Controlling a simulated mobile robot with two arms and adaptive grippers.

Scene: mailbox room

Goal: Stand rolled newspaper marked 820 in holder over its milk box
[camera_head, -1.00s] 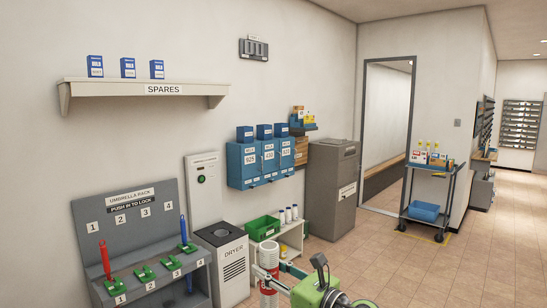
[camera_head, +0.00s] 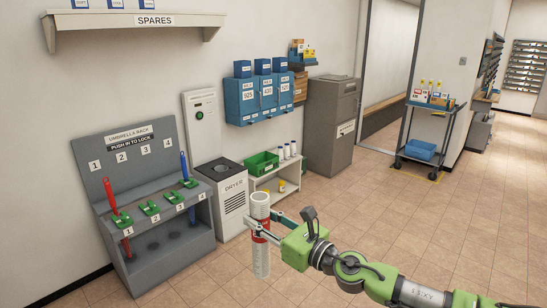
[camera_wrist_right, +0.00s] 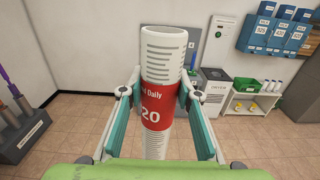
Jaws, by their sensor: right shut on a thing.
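My right gripper (camera_head: 264,228) is shut on a rolled newspaper (camera_head: 261,262), held upright in the air in front of the dryer. In the right wrist view the newspaper (camera_wrist_right: 160,60) stands between the two fingers and has a red band with "Daily" and "20" showing; the band's left part is cut from sight. Several blue milk boxes (camera_head: 262,99) hang on the wall with number labels, the left one apparently 925. Dark blue holders (camera_head: 262,67) sit on top of them. They also show in the right wrist view (camera_wrist_right: 278,32). My left gripper is not in view.
An umbrella rack (camera_head: 150,200) with red and blue umbrellas stands at left, beside a dryer (camera_head: 222,195). A low white shelf (camera_head: 280,178) with a green bin (camera_head: 262,163) stands below the boxes, and a grey bin (camera_head: 330,125) to its right. Floor at right is open; a cart stands farther back.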

